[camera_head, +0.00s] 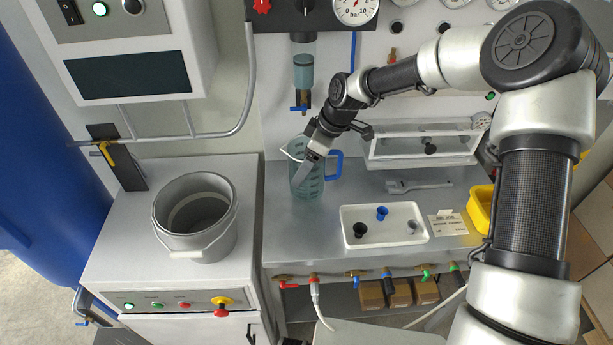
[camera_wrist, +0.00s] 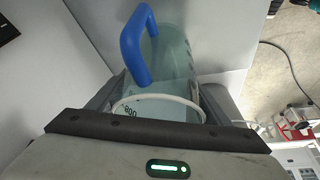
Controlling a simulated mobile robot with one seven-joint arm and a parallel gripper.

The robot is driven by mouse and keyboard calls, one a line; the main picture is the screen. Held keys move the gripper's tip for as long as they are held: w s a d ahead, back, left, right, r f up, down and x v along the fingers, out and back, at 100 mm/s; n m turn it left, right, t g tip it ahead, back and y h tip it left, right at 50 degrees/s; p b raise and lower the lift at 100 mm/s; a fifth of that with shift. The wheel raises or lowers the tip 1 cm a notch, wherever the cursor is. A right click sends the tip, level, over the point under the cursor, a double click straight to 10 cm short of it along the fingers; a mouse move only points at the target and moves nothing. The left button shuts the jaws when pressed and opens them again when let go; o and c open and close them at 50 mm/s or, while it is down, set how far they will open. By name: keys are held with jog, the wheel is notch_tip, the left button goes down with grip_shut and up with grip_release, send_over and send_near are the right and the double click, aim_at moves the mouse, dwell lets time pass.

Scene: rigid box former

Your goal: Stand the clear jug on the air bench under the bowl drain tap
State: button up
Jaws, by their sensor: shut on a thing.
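The clear jug (camera_head: 308,182) has a blue handle and printed marks. In the head view it is upright on or just above the metal bench top (camera_head: 280,228), near the back wall; a gap cannot be told. My gripper (camera_head: 310,160) reaches down to the jug's rim and is shut on the jug. The wrist view shows the jug (camera_wrist: 178,62) between the fingers, with its pale rim near the palm. The bowl (camera_head: 303,77) with its drain tap (camera_head: 299,107) hangs on the wall panel, above and slightly left of the jug in the picture.
A white tray (camera_head: 352,212) with small blue and black parts lies right of the jug. A wrench (camera_head: 420,186) and a clear-fronted case (camera_head: 385,155) stand behind it. A grey bucket (camera_head: 212,250) sits on the left cabinet. A yellow bin (camera_head: 481,208) is at right.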

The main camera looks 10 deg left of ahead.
jog(key=shift+f, duration=1.95)
jog(key=shift+f, duration=0.2)
jog(key=o, duration=1.1)
jog(key=shift+r, duration=0.1)
jog(key=shift+r, duration=0.25)
jog(key=v, duration=1.1)
jog(key=shift+d+r, duration=0.25)
jog(key=shift+r, duration=0.05)
